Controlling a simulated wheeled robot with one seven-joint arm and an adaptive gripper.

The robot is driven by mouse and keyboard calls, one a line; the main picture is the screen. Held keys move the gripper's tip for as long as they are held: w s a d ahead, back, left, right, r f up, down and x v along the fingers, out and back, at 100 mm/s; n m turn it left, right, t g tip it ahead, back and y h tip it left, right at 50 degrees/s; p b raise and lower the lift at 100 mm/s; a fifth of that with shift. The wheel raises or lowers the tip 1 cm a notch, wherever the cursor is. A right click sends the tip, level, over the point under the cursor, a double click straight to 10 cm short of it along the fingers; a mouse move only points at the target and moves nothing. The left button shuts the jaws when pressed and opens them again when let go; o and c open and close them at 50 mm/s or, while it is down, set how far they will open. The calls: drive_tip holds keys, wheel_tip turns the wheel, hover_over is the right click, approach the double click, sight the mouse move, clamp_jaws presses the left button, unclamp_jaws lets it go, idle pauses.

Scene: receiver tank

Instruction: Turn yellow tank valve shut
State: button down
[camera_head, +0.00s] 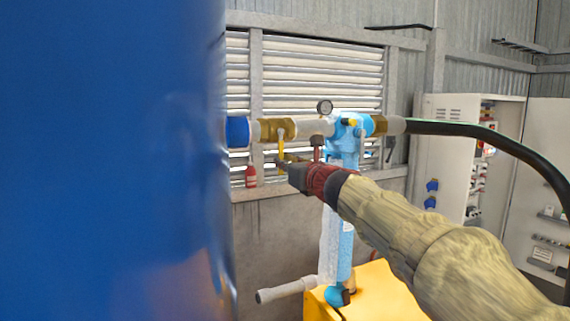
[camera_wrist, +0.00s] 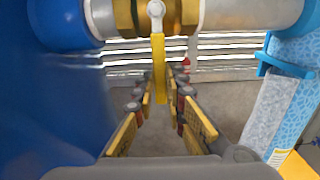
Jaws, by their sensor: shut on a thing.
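The yellow tank valve handle (camera_head: 281,146) hangs down from the brass valve (camera_head: 278,130) on the horizontal pipe, across the pipe's line. In the wrist view the handle (camera_wrist: 159,68) runs down from a silver nut on the brass body (camera_wrist: 182,14) and lies between my fingers. My gripper (camera_head: 284,163) reaches in from the right, just below the pipe. In the wrist view my gripper (camera_wrist: 163,90) is shut on the handle's lower part, one finger on each side. The fingertips partly hide the contact.
The big blue tank (camera_head: 110,160) fills the left side, close to my gripper. A pressure gauge (camera_head: 324,107) and a light-blue filter unit (camera_head: 338,240) stand right of the valve. A black hose (camera_head: 500,143) runs right. A red bottle (camera_head: 251,177) sits on the ledge behind.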

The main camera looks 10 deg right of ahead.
drive_tip(key=c, duration=1.8)
unclamp_jaws()
drive_tip(key=v, duration=1.2)
